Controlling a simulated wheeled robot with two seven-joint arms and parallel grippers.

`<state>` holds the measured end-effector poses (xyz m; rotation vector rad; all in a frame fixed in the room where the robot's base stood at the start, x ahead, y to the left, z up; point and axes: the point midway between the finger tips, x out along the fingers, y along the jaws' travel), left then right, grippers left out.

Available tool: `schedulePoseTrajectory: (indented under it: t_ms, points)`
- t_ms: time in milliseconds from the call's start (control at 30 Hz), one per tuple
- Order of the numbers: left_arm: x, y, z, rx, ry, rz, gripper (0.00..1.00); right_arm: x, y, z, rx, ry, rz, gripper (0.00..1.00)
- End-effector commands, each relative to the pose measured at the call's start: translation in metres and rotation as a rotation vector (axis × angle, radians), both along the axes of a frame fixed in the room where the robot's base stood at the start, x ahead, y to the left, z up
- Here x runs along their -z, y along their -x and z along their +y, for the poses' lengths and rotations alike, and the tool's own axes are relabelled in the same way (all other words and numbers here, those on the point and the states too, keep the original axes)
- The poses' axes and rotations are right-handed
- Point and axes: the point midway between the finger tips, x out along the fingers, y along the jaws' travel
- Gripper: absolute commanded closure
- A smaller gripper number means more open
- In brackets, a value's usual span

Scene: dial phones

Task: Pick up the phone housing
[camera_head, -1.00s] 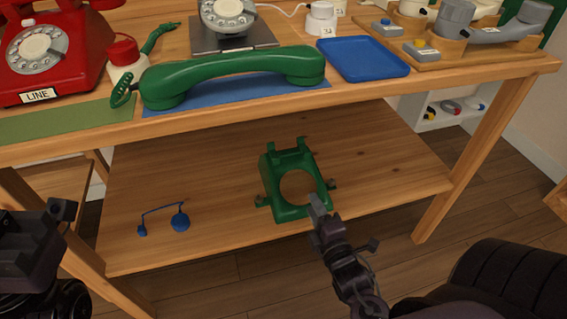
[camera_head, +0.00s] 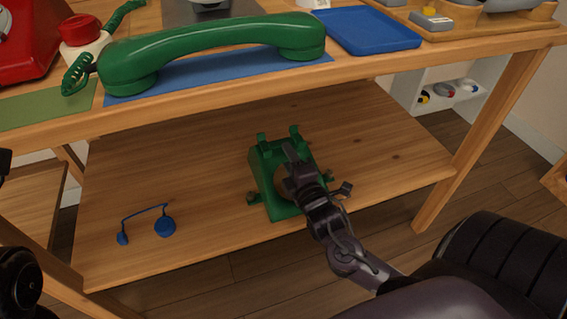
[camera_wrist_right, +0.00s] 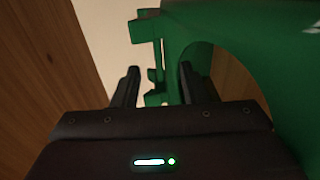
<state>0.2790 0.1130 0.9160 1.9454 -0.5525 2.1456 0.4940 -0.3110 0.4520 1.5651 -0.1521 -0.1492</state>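The green phone housing (camera_head: 270,176), with a round opening in its face, lies on the lower wooden shelf (camera_head: 380,180). My right gripper (camera_head: 292,158) is over the housing, covering much of its opening in the head view. In the right wrist view, the gripper's two fingers (camera_wrist_right: 158,85) stand apart on either side of a green edge of the housing (camera_wrist_right: 260,50). The right finger is at the round opening and the left one outside the edge. Whether they touch the housing cannot be told. Only dark parts of my left arm show at the left edge; its fingers cannot be made out.
A blue wire-like part with round ends (camera_head: 164,227) lies on the lower shelf to the left. The table above (camera_head: 400,62) overhangs this shelf and carries a green handset (camera_head: 210,48), a blue tray (camera_head: 375,32) and a red phone (camera_head: 25,45). Table legs stand at both sides.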

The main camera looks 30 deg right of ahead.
Motion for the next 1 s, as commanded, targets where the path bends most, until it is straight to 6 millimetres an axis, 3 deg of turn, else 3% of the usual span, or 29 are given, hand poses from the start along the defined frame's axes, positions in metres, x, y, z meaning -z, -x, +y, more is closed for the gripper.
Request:
schedulePoseTrajectory:
  t_ms: [233, 567, 867, 1000]
  points:
    - [-0.005, 0.014, -0.005, 0.001, -0.007, -0.064, 0.64, 0.003, -0.032, -0.007, -0.001, 0.001, -0.003, 0.6]
    - [-0.009, 0.016, -0.006, 0.001, -0.01, -0.071, 0.64, 0.001, -0.037, -0.008, -0.001, 0.0, 0.0, 0.6]
    - [-0.009, 0.017, -0.006, 0.001, -0.01, -0.071, 0.64, 0.001, -0.037, -0.008, -0.001, 0.0, 0.0, 1.0]
    - [-0.009, 0.017, -0.006, 0.001, -0.01, -0.071, 0.64, 0.001, -0.037, -0.008, -0.001, 0.0, 0.0, 1.0]
